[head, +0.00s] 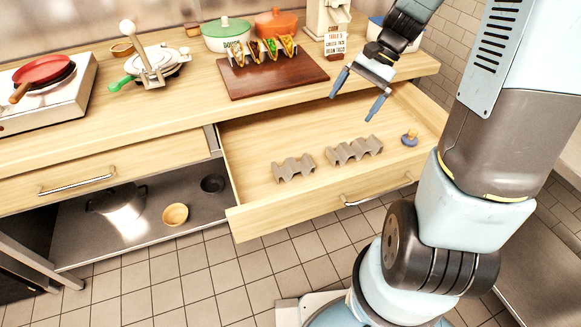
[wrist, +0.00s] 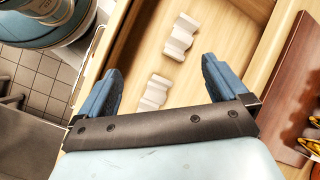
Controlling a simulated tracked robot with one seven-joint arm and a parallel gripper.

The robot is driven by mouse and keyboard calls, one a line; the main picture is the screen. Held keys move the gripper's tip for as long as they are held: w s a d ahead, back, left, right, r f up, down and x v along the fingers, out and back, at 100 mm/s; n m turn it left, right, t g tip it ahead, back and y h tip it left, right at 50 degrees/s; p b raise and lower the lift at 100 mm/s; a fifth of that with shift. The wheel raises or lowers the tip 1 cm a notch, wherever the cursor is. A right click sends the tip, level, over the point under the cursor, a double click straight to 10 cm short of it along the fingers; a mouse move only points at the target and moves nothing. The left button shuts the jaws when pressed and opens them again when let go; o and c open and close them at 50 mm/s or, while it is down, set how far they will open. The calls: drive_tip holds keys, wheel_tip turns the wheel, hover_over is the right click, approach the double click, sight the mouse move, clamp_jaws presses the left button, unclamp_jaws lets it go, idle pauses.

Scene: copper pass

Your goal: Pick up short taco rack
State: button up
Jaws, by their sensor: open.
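The short taco rack (head: 294,168), a small grey wavy piece, lies in the open drawer, left of a longer grey taco rack (head: 354,150). In the wrist view the short rack (wrist: 181,36) appears to be the upper one, beyond my fingertips. The longer rack (wrist: 155,92) shows between my fingers, its lower end hidden by my gripper body. My gripper (head: 358,95) is open and empty, blue fingers pointing down, above the drawer and apart from both racks.
The open drawer (head: 255,222) also holds a small blue item with a wooden knob (head: 410,137) at its right. A wooden board (head: 235,88) with filled tacos (head: 262,50) stands on the counter behind. Drawer walls bound the space; bare drawer floor surrounds the racks.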

sight(295, 164)
drive_tip(key=w+f+m+y, duration=0.1)
drive_tip(key=f+m+y, duration=0.1)
drive_tip(key=f, duration=0.3)
drive_tip(key=w+f+m+y, duration=0.2)
drive_tip(key=f, duration=0.4)
drive_tip(key=w+a+f+m+g+y, duration=0.1)
drive_tip(key=w+f+m+y, duration=0.1)
drive_tip(key=f, duration=0.4)
drive_tip(key=shift+w+m+y, duration=0.15)
drive_tip(key=shift+m+y, duration=0.25)
drive_tip(key=shift+m, duration=0.1)
drive_tip(key=shift+w+a+f+m, duration=0.1)
drive_tip(key=shift+f+m, duration=0.2)
drive_tip(key=shift+f, duration=0.3)
drive_tip(key=x, duration=1.3)
drive_tip(key=shift+s+a, duration=0.2)
drive_tip(key=shift+a, duration=0.2)
drive_tip(key=shift+c, duration=0.3)
drive_tip(key=c, duration=1.1)
drive_tip(key=shift+r, duration=0.1)
drive_tip(key=shift+c, duration=0.2)
